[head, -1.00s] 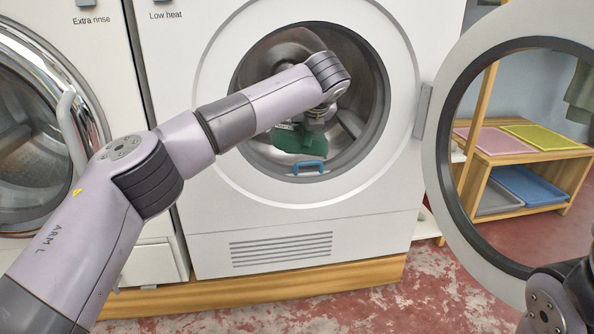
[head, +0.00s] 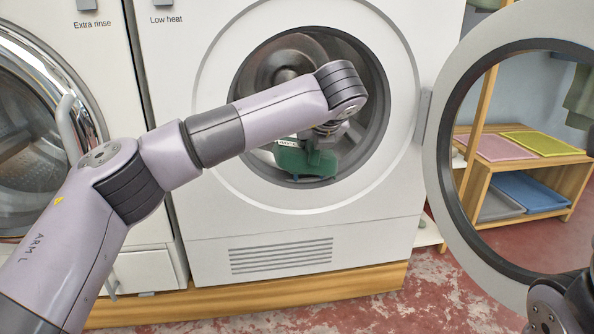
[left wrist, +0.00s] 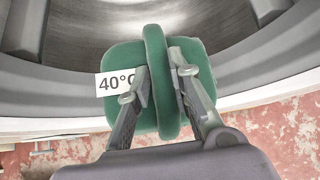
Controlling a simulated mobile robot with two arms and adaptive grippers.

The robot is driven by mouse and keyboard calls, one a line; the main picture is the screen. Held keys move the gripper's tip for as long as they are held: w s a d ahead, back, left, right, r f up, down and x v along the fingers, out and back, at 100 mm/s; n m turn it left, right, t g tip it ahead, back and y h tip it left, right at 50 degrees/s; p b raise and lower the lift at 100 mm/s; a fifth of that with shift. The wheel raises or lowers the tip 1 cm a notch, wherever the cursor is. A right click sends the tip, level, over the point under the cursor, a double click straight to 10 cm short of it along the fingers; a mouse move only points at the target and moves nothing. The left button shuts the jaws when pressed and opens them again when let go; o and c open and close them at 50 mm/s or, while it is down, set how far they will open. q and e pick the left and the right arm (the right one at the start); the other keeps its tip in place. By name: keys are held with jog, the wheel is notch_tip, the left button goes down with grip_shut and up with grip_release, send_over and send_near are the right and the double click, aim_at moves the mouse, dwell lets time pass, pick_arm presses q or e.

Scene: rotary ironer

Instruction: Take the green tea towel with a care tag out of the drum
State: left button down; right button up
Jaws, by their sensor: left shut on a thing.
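The green tea towel (head: 322,166) hangs in front of the lower part of the drum opening (head: 250,130). In the left wrist view the towel (left wrist: 205,48) shows a raised fold between my fingers. Its white care tag (left wrist: 112,83) reads 40°C, partly covered by a finger. My left gripper (left wrist: 163,78) is shut on that fold. In the head view its fingers are largely hidden by my wrist and the towel.
The round door (head: 445,205) stands open at the right. Through the door, a wooden shelf (head: 538,162) holds coloured trays. Another machine (head: 30,130) stands at the left.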

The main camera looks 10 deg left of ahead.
pick_arm(q)
jog(key=s+d, duration=0.3)
jog(key=s, duration=0.6)
jog(key=shift+d, duration=0.4)
dwell(0.5)
